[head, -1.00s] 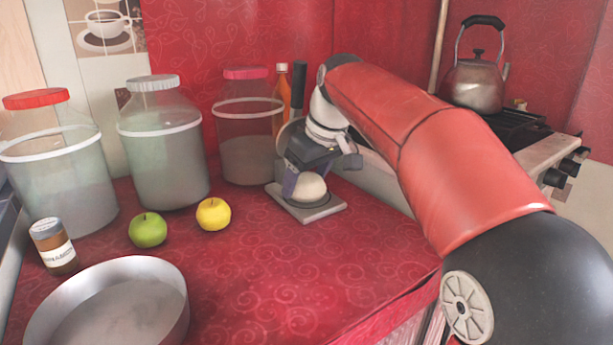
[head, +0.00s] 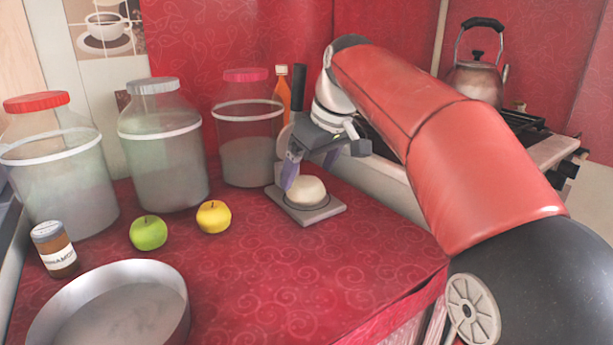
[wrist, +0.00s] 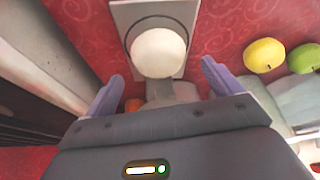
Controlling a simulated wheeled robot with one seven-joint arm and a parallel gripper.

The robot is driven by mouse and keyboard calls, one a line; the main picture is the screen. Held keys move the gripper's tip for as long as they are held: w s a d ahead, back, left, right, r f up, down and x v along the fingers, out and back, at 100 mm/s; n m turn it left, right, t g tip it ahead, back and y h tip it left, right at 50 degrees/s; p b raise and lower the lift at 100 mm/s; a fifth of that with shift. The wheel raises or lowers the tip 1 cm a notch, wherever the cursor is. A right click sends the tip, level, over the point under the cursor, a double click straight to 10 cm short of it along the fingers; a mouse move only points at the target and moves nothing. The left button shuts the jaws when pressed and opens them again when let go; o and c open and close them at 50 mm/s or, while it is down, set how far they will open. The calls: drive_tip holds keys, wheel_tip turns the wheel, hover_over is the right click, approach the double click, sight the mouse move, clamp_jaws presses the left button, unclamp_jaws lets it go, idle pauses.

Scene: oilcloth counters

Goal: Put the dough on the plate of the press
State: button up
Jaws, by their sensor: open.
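The dough (head: 306,191), a pale rounded lump, rests on the round plate of the press (head: 317,216), which has a grey square base on the counter. Part of the press behind the dough stands raised and is partly hidden by my gripper. My gripper (head: 308,170) is open and empty, just above and behind the dough, with its purple fingers apart. In the wrist view the dough (wrist: 159,53) lies on the press base (wrist: 150,9), beyond the open fingertips of my gripper (wrist: 162,73) and clear of them.
A yellow apple (head: 214,216) and a green apple (head: 148,232) sit left of the press. A round metal pan (head: 165,335), a small labelled jar (head: 54,249) and three large jars stand further left. A bottle (head: 282,88) is behind. The counter's front right is clear.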

drive_tip(key=p+v, duration=0.1)
drive_tip(key=v, duration=0.7)
drive_tip(key=shift+r+p, duration=0.3)
drive_tip(key=shift+p, duration=0.05)
drive_tip(key=shift+s, duration=0.1)
